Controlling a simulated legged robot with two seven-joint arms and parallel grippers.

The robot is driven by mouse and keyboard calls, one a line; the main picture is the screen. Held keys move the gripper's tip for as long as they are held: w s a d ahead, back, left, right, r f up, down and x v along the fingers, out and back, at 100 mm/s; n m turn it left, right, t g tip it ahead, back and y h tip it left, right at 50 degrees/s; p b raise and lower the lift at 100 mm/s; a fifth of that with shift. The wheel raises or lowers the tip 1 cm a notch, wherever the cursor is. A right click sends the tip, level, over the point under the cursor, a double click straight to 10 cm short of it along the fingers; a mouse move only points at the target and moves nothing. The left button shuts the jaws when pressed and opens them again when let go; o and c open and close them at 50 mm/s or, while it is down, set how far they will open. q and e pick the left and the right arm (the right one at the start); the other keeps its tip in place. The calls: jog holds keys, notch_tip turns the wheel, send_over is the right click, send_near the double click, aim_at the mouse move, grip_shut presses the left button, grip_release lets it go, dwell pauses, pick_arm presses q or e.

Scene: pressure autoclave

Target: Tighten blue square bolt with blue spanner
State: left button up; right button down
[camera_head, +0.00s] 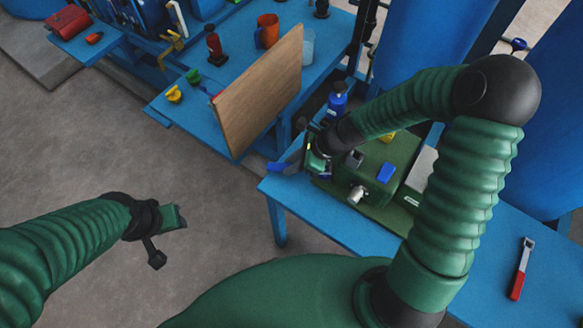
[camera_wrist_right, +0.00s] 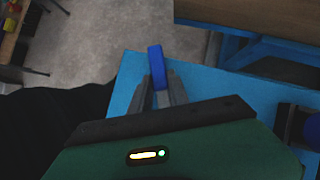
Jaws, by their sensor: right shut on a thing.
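My right gripper (camera_head: 295,164) is at the left end of the near blue table. It is shut on a blue thing (camera_head: 280,168), probably the blue spanner. In the right wrist view, its blue part (camera_wrist_right: 157,66) stands up between the two fingertips (camera_wrist_right: 157,92); the rest of it is hidden. A blue square piece (camera_head: 386,172), probably the blue square bolt, sits on the green board to the right of the gripper, apart from it. My left gripper (camera_head: 174,217) hangs over the floor, away from the tables; its finger gap cannot be made out.
The green board (camera_head: 408,207) also carries a grey block (camera_head: 354,158) and a silver cylinder (camera_head: 357,194). A blue bottle (camera_head: 337,102) stands behind my right gripper. An upright wooden panel (camera_head: 258,90) is to the left. A red-handled tool (camera_head: 521,268) lies at the right.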

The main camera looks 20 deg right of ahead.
jog(key=shift+w+d+f+m+t+h+b, duration=0.1)
jog(key=shift+w+d+m+t+h+b, duration=0.25)
jog(key=shift+m, duration=0.3)
jog(key=shift+w+d+f+m+t+h+b, duration=0.15)
jog(key=shift+w+d+m+t+b, duration=0.15)
jog(key=shift+w+m, duration=0.3)
jog(key=shift+w+d+r+m+t+h+b, duration=0.1)
jog(key=shift+w+d+m+t+h+b, duration=0.25)
jog(key=shift+m+b, duration=0.35)
jog(key=shift+w+d+m+t+h+b, duration=0.25)
jog(key=shift+w+d+m+b, duration=0.2)
jog(key=shift+m, duration=0.3)
jog(key=shift+w+d+r+m+b, duration=0.1)
jog(key=shift+w+d+m+b, duration=0.1)
jog(key=shift+m+b, duration=0.15)
jog(key=c, duration=1.2)
grip_release()
jog(key=shift+o, duration=0.2)
jog(key=p+v, duration=0.8)
jog(key=v, duration=0.9)
jog(key=shift+s+a, duration=0.15)
jog(key=shift+a, duration=0.1)
